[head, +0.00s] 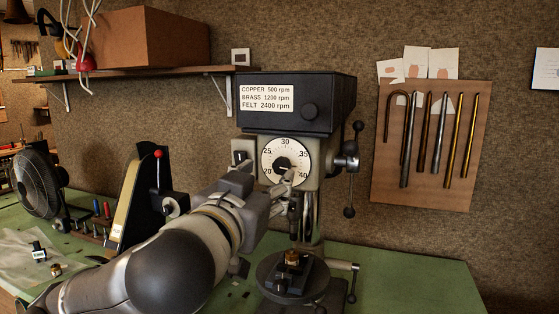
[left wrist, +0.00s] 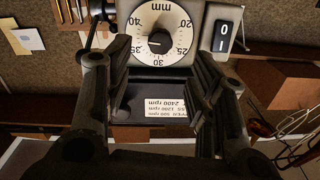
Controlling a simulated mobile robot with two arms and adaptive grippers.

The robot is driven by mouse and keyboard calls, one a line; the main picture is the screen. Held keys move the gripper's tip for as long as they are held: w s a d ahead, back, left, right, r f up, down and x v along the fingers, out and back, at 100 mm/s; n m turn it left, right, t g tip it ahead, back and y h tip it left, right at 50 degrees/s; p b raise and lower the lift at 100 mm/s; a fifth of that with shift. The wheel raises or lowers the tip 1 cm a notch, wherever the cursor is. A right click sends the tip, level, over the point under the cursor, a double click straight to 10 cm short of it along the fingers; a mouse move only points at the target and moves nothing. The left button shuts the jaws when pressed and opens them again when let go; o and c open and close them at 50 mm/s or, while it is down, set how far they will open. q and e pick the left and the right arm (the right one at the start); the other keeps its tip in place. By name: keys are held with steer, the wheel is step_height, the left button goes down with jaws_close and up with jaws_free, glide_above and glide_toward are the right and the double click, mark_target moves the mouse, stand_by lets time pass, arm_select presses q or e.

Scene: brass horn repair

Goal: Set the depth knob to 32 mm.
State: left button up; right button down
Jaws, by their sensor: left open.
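The depth knob (head: 283,164) is a small dark knob at the centre of a round white dial (head: 270,150) on the drill press front. The dial carries numbers from 20 to 40, with 30 at the top. The exact setting is too small to read. My left gripper (head: 288,182) is in front of the dial's lower right part and hides some of it. In the left wrist view the dial (left wrist: 140,22) appears upside down, and the knob (left wrist: 158,41) shows between the spread fingers of the left gripper (left wrist: 160,62). The fingers are open and empty. My right gripper is out of view.
The drill press head (head: 310,92) bears a speed label. A lever handle (head: 349,162) is on its right, and a 0/1 switch (left wrist: 222,37) is beside the dial. A round table (head: 268,268) with a clamped brass part stands below. A fan (head: 38,183) is at left.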

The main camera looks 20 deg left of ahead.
mark_target(280, 168)
arm_select(q)
steer(key=w+p, duration=0.2)
steer(key=w, duration=0.5)
steer(key=shift+w+r, duration=0.1)
steer(key=shift+w, duration=0.15)
steer(key=shift+w+p, duration=0.3)
steer(key=shift+w, duration=0.2)
